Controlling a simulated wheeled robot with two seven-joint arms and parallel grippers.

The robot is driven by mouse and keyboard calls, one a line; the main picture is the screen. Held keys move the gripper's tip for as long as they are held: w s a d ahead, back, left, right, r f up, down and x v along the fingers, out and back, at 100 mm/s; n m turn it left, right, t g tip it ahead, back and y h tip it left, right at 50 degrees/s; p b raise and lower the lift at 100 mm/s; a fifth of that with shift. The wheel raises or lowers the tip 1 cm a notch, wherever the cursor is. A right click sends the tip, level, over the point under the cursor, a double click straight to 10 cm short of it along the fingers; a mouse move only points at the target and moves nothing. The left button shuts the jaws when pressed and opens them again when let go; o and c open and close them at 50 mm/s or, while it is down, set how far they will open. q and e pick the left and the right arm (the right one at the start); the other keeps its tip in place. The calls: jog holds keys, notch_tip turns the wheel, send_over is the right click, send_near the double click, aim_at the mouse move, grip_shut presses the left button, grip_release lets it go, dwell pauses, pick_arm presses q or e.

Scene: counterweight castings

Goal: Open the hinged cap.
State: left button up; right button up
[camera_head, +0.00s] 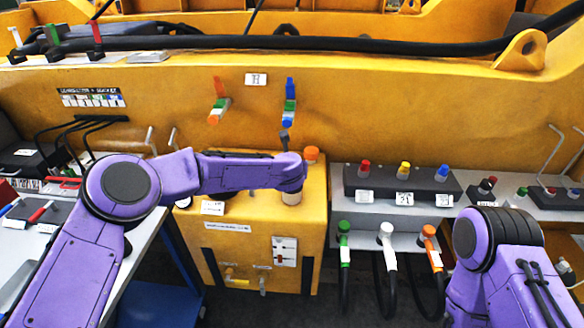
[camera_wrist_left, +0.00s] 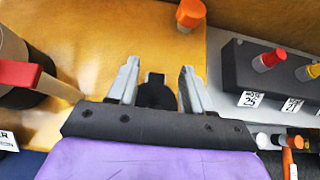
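My left gripper (camera_wrist_left: 160,66) is open in the left wrist view, its two grey fingers apart over the yellow box top (camera_wrist_left: 75,45). A small dark rounded part shows between the fingers; I cannot tell whether it belongs to the gripper. A dark cylinder with a red tab (camera_wrist_left: 22,73) stands to the left of the fingers, not touching them; it may be the hinged cap, but I cannot tell for sure. In the head view my left forearm crosses the yellow box (camera_head: 255,215) and hides part of its top. My right gripper is out of view; only its arm shows.
An orange knob (camera_head: 311,153) stands beside my left wrist. A dark block with red, yellow and blue knobs (camera_head: 385,183) lies to the right. Coloured levers (camera_head: 289,100) hang on the yellow wall behind. Green, white and orange cable plugs (camera_head: 387,236) sit below the block.

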pick_arm(q)
jog(key=b+v, duration=0.4)
jog(key=v, duration=0.6)
jog(key=shift+s+r, duration=0.15)
jog(key=shift+s, duration=0.1)
